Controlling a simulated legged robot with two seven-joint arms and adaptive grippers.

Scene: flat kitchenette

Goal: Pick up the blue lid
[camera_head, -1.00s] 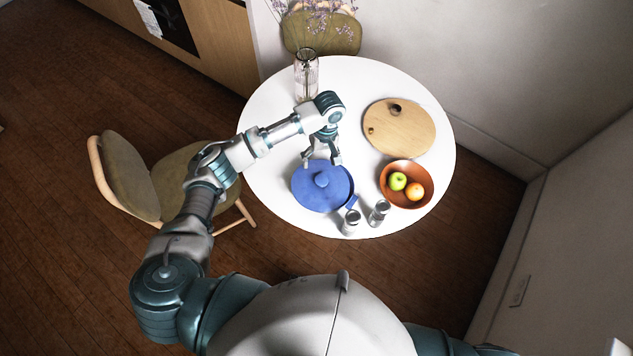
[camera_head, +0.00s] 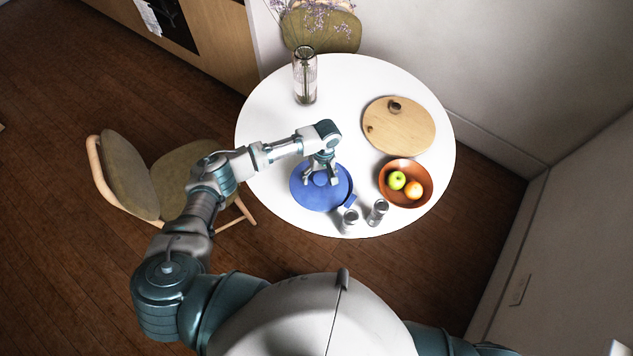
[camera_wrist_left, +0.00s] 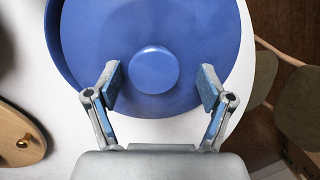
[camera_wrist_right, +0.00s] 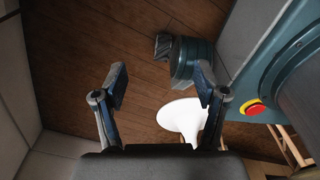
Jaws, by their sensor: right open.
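The blue lid (camera_head: 322,199) is round with a raised round knob and lies on the white table. In the left wrist view the lid (camera_wrist_left: 205,40) fills the upper middle, and its knob (camera_wrist_left: 154,70) shows between and slightly beyond the fingertips. My left gripper (camera_head: 321,178) is over the lid with its fingers on both sides of the knob. It is open and the fingers (camera_wrist_left: 160,88) look apart from the knob. My right gripper (camera_wrist_right: 160,85) is open and empty, away from the table top, with wooden floor behind it.
The white table (camera_head: 262,130) also bears a wooden board (camera_head: 405,130), a brown bowl (camera_head: 388,188) with fruit, two shakers (camera_head: 376,213) near the lid, and a glass vase (camera_head: 305,85). A chair (camera_head: 125,175) stands at left.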

